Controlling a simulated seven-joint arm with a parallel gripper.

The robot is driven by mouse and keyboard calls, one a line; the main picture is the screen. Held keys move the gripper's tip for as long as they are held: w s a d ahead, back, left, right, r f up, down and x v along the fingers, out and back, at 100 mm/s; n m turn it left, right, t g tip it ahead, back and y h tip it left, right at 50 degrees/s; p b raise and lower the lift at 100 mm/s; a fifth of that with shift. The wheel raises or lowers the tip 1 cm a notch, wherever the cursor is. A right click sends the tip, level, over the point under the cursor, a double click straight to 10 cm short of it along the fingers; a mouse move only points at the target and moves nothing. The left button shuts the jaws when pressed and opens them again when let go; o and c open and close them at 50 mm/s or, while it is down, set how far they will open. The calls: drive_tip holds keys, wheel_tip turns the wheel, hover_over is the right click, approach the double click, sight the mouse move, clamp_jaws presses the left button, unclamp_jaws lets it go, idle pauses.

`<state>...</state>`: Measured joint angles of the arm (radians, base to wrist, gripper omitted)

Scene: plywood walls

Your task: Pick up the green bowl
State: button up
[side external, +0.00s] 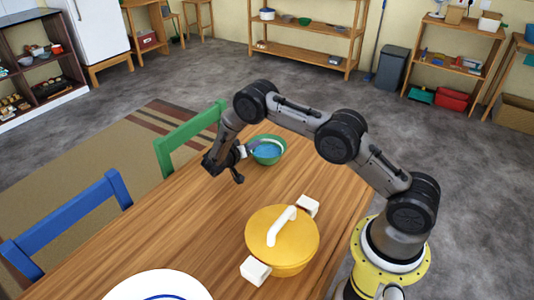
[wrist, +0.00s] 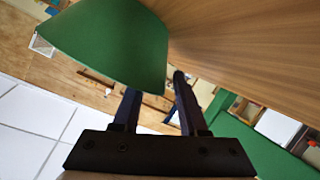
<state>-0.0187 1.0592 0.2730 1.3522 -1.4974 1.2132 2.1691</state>
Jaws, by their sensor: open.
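The green bowl (side external: 268,160) stands upright on the wooden table near its far edge, with a blue inside showing in the side view. My gripper (side external: 242,164) is just left of the bowl, low over the table. In the wrist view the green bowl (wrist: 105,45) fills the upper left, close to the fingers.
A yellow lidded pot (side external: 270,238) with white handles stands nearer on the wooden table (side external: 185,220). A white plate (side external: 125,287) lies at the front. A green chair (side external: 190,137) and a blue chair (side external: 70,215) line the left edge. The table between gripper and pot is clear.

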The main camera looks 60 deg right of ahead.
clamp_jaws()
drive_tip(key=shift+s+f, duration=0.1)
idle(1.2)
